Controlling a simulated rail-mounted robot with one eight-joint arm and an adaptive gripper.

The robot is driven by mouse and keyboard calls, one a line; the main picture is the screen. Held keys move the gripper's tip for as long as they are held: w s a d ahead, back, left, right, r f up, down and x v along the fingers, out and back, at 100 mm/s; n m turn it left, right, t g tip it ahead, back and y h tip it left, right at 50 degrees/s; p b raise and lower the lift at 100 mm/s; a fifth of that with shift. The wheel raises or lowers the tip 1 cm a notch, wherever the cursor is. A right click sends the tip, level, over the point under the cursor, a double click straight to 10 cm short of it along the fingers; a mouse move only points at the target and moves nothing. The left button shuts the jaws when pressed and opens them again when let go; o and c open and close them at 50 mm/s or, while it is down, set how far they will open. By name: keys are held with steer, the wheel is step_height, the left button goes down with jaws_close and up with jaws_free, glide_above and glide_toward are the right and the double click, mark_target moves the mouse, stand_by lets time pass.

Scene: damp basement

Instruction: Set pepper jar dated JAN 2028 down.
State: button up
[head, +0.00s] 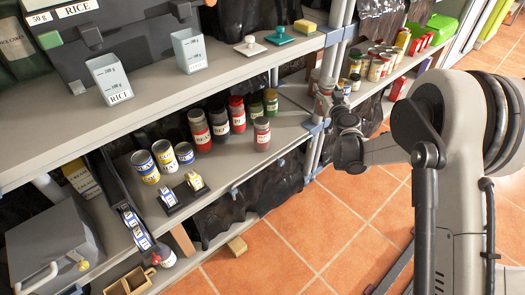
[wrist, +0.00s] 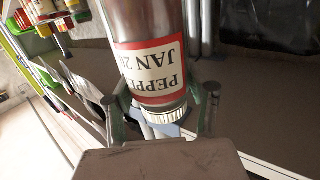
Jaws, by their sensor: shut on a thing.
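The pepper jar (wrist: 150,60) fills the middle of the wrist view. Its red-edged white label is upside down in the picture and reads "PEPPE… JAN 20…"; the end of the date is cut off. My gripper (wrist: 161,108) is shut on the jar, with a green-sided finger on each side near its ribbed pale cap. In the head view my gripper (head: 325,100) is beside the shelf post, at the right end of the middle shelf. The jar is hard to make out there. Contact between the jar and a shelf cannot be told.
Several jars (head: 200,132) stand on the middle shelf (head: 285,135), with one labelled jar (head: 262,134) in front. Cans (head: 144,167) stand to their left. Grey posts (head: 336,50) separate this from the right shelf, which holds more jars (head: 376,70) and a green box (head: 440,29).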

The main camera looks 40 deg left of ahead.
steer(key=s+a+f+n+g+y+b, duration=0.1)
steer(key=s+a+f, duration=0.1)
steer(key=s+a, duration=0.3)
steer(key=s+a+f+n+g+y+b, duration=0.1)
steer(key=s+a+f+g+b, duration=0.15)
steer(key=a, duration=0.45)
step_height(320, 180, down, 10)
steer(key=b, duration=0.2)
steer(key=shift+a+t+b, duration=0.2)
steer(key=shift+t+b, duration=0.15)
steer(key=shift+t, duration=0.1)
steer(key=o, duration=1.7)
steer(key=shift+s+f, duration=0.1)
steer(key=p+v, duration=0.1)
steer(key=v, duration=0.5)
steer(key=p+v, duration=0.2)
steer(key=v, duration=0.4)
steer(key=shift+r, duration=0.2)
